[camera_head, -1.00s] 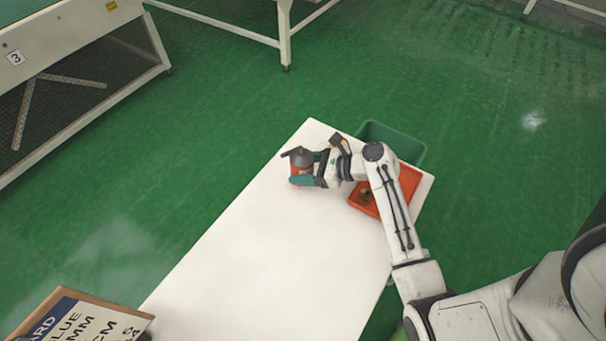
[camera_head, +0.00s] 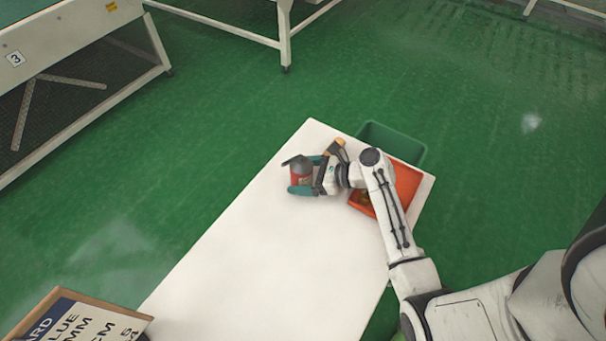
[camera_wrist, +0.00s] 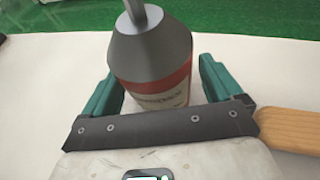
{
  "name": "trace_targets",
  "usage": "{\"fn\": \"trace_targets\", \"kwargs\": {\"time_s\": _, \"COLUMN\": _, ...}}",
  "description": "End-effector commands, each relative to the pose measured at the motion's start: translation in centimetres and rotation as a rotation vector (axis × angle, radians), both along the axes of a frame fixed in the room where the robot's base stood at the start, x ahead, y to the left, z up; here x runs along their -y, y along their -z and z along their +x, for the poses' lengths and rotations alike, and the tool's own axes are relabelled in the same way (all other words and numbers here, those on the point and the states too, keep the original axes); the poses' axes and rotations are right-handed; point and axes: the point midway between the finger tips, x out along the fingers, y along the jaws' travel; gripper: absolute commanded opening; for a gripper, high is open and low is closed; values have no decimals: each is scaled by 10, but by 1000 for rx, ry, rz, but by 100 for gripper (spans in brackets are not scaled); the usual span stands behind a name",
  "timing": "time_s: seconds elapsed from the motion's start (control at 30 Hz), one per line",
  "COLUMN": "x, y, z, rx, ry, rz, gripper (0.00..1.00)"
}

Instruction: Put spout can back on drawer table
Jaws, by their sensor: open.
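The spout can (camera_head: 300,172), with a red body and a dark grey cone top, stands upright on the white drawer table (camera_head: 270,245) near its far end. My gripper (camera_head: 302,175) is around the can, with one teal finger on each side. In the wrist view the can (camera_wrist: 152,60) sits between the open fingers of my gripper (camera_wrist: 155,90), and a narrow gap shows beside it. The can's lower part is partly hidden by the gripper's body.
An orange tray (camera_head: 408,185) lies on the table beside my arm, and a green bin (camera_head: 395,137) stands just past the table's edge. A wooden handle (camera_wrist: 285,130) lies right of my gripper. The table's near left surface is clear.

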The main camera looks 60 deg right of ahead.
Motion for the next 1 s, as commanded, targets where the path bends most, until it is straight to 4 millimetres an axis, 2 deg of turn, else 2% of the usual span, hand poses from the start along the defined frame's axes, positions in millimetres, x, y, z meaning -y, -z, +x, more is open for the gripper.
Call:
{"fn": "trace_targets", "kwargs": {"time_s": 0.27, "x": 2, "y": -4, "z": -5, "rx": 0, "ry": 2, "rz": -1, "gripper": 93}}
{"fn": "trace_targets", "kwargs": {"time_s": 0.37, "x": 7, "y": -8, "z": -17, "rx": -1, "ry": 4, "rz": -1, "gripper": 93}}
{"fn": "trace_targets", "kwargs": {"time_s": 0.7, "x": 28, "y": -34, "z": -76, "rx": -1, "ry": 3, "rz": -1, "gripper": 93}}
{"fn": "trace_targets", "kwargs": {"time_s": 0.83, "x": 35, "y": -42, "z": -92, "rx": 1, "ry": 4, "rz": -1, "gripper": 93}}
{"fn": "trace_targets", "kwargs": {"time_s": 1.0, "x": 38, "y": -46, "z": -103, "rx": 0, "ry": 1, "rz": 0, "gripper": 93}}
